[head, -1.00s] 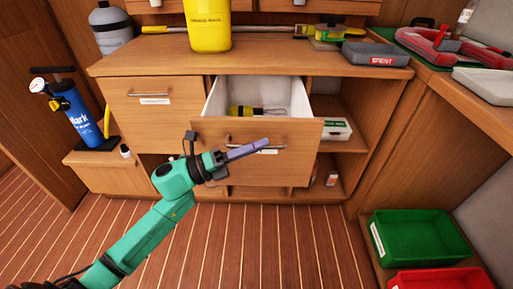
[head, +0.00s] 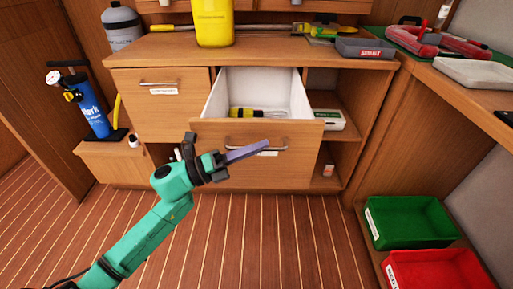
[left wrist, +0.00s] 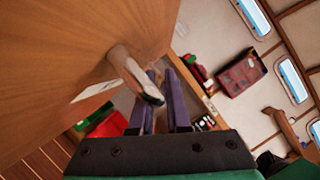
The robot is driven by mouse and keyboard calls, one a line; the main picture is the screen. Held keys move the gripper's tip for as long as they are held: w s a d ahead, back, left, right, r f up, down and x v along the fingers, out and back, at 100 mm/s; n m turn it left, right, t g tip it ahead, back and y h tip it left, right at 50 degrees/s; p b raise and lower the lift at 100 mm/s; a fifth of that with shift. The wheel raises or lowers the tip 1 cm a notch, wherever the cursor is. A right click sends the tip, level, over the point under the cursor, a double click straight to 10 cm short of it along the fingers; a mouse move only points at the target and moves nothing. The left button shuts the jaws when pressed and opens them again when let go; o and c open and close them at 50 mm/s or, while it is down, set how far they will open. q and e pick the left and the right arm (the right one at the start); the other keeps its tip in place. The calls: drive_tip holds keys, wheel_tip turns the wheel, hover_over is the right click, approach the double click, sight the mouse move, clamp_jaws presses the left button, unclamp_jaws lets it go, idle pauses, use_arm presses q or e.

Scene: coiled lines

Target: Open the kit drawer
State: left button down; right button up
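A wooden drawer, its front (head: 225,165) bearing a metal bar handle (head: 275,147) and a white label too small to read, stands pulled well out of the cabinet in the head view. Its white inside shows a yellow-and-black tool (head: 247,113). My left gripper (head: 262,146) is at the handle, its purple fingers covering the handle's middle. My right gripper is in neither view.
A closed drawer (head: 145,97) is to the left and open shelves with a white-and-green box (head: 326,119) to the right. Green (head: 412,222) and red (head: 435,270) bins stand at lower right. A blue pump (head: 88,105) stands at left. The floor in front is clear.

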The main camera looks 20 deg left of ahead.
use_arm(q)
drive_tip(key=c, duration=0.9)
unclamp_jaws()
drive_tip(key=shift+s+a+f, duration=0.2)
drive_tip(key=shift+s+a, duration=0.05)
drive_tip(key=shift+a, duration=0.15)
drive_tip(key=v, duration=1.3)
drive_tip(key=shift+s+a+b, duration=0.2)
drive_tip(key=shift+a+b, duration=0.05)
drive_tip(key=shift+b, duration=0.05)
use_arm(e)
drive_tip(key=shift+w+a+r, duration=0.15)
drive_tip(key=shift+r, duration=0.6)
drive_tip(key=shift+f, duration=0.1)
